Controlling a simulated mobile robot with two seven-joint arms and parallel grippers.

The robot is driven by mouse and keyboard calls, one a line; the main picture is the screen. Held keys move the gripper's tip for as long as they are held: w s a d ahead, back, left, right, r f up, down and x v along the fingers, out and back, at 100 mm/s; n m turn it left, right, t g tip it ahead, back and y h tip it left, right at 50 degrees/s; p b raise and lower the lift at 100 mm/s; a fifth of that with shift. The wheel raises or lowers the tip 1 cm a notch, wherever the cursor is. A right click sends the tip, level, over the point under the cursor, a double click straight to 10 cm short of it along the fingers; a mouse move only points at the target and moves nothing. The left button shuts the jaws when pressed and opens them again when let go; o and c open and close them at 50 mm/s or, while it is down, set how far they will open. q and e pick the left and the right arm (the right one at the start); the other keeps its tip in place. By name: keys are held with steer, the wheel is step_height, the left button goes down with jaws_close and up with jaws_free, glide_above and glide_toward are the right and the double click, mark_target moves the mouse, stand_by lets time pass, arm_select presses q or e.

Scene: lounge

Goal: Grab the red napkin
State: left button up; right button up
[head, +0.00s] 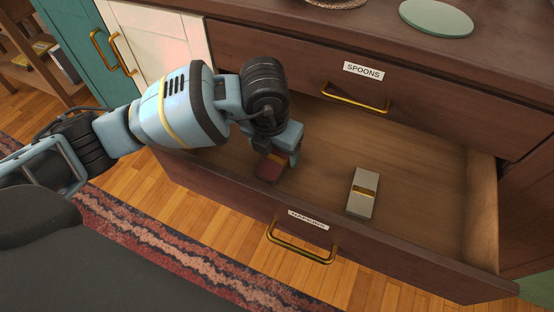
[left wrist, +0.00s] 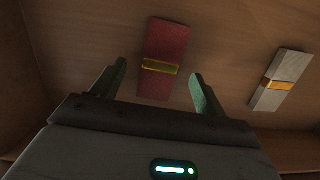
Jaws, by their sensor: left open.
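The red napkin (head: 270,169) is a folded dark red strip with a gold band, lying in the open lower drawer (head: 410,207). It also shows in the left wrist view (left wrist: 165,45), flat on the drawer floor, mostly beyond my fingertips. My left gripper (head: 277,153) is over the napkin in the head view and partly hides it. In the left wrist view my left gripper (left wrist: 158,80) is open and empty, one finger to each side of the napkin's lower end. My right gripper is not in view.
A grey napkin (head: 362,193) with a gold band lies to the right in the same drawer. The shut drawer labelled SPOONS (head: 363,71) is above. The open drawer's front has a gold handle (head: 301,245). A green round plate (head: 436,18) sits on the top.

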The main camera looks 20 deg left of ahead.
arm_select(q)
steer(key=shift+w+f, duration=0.1)
steer(key=shift+f, duration=0.8)
steer(key=shift+w+f, duration=0.1)
steer(key=shift+f, duration=0.1)
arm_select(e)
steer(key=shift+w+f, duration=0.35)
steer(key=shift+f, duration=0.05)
arm_select(q)
steer(key=shift+c, duration=0.4)
steer(key=shift+c, duration=1.3)
steer(key=c, duration=0.7)
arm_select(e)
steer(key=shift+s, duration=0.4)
arm_select(q)
steer(key=shift+r, duration=0.15)
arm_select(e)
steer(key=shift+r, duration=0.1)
